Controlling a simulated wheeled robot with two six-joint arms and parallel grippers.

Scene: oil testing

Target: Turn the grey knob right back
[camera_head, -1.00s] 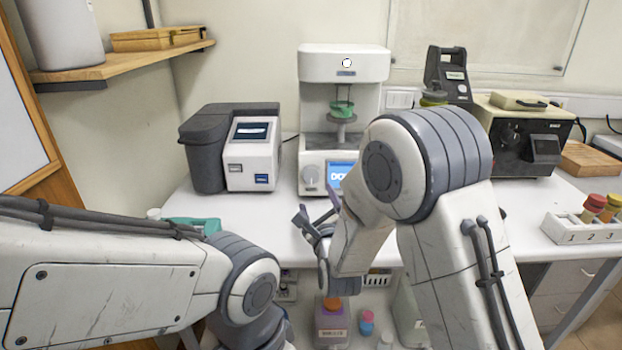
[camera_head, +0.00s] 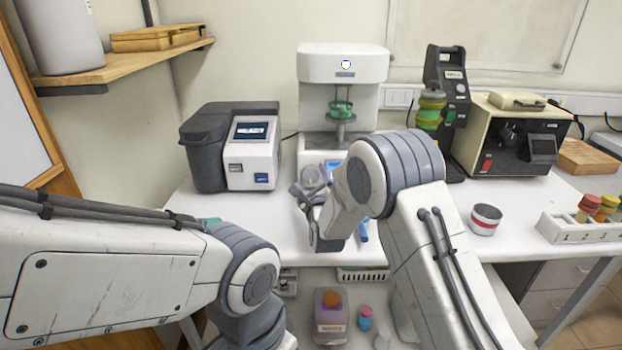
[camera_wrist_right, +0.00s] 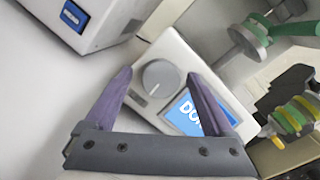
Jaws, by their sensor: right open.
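The grey knob (camera_wrist_right: 160,78) is a round dial with a raised bar, on the front panel of a white machine (camera_head: 343,62). In the wrist view it sits beside a blue screen (camera_wrist_right: 183,112) and appears between my two fingertips, beyond them. In the head view the knob (camera_head: 313,176) is seen just above my right gripper (camera_head: 299,193) and is partly covered by it. My right gripper is open and empty, its dark purple fingers (camera_wrist_right: 160,78) pointing at the panel; I see no contact. My left arm shows at the lower left, but its gripper is out of view.
A grey and white device (camera_head: 250,150) stands left of the machine. A black instrument (camera_head: 447,95) and a beige box (camera_head: 512,135) stand to the right. A red-and-white tin (camera_head: 485,219) and a numbered rack (camera_head: 580,229) are on the table (camera_head: 250,225). Bottles stand below.

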